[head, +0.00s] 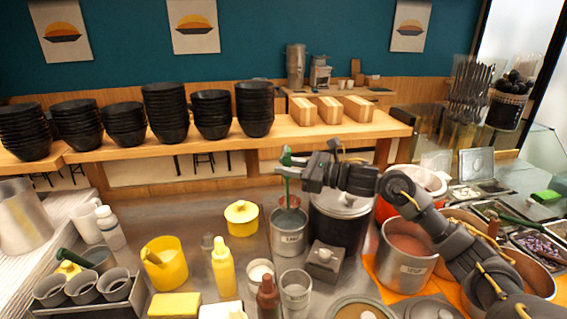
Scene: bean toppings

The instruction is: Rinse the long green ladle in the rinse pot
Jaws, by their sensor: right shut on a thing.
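The long green ladle (287,188) stands upright with its handle top above the fingers of my right gripper (290,172). The gripper is shut on the handle, and its arm comes in from the right. The handle runs down into a metal pot (289,240) with a white label, which I take for the rinse pot. The ladle's lower end is hidden inside the pot. My left gripper is not in view.
A tall black pot with a metal lid (340,203) stands right beside the labelled pot. A yellow lidded pot (241,214), a yellow bottle (223,266) and a grey box (324,261) are close by. A large pot (407,262) of reddish liquid stands at the right.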

